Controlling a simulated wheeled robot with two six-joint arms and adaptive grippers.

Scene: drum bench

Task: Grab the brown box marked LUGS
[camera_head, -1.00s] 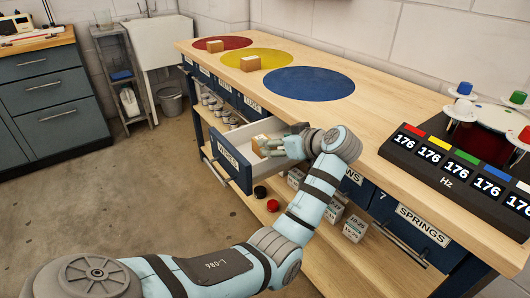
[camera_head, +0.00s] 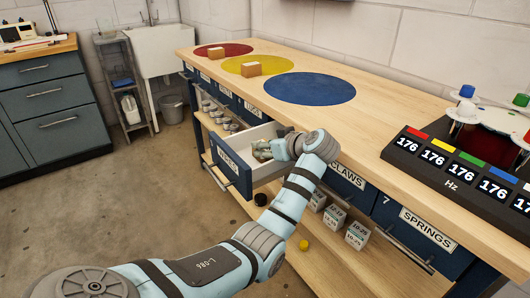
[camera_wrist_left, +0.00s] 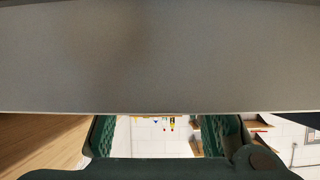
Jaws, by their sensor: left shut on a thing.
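The gripper hides the box in the head view, and I cannot read a LUGS mark. In the left wrist view the green-padded fingers (camera_wrist_left: 152,134) stand apart at the bottom. A plain grey surface very close to the camera fills the top; I cannot tell what it is. My right gripper is not in view.
Two other brown boxes stand on the bench top, on the red disc (camera_head: 238,47) and the yellow disc (camera_head: 286,65). The blue disc (camera_head: 310,88) is bare. A Hz display (camera_head: 450,172) stands at right. White cartons (camera_head: 334,218) sit on the lower shelf.

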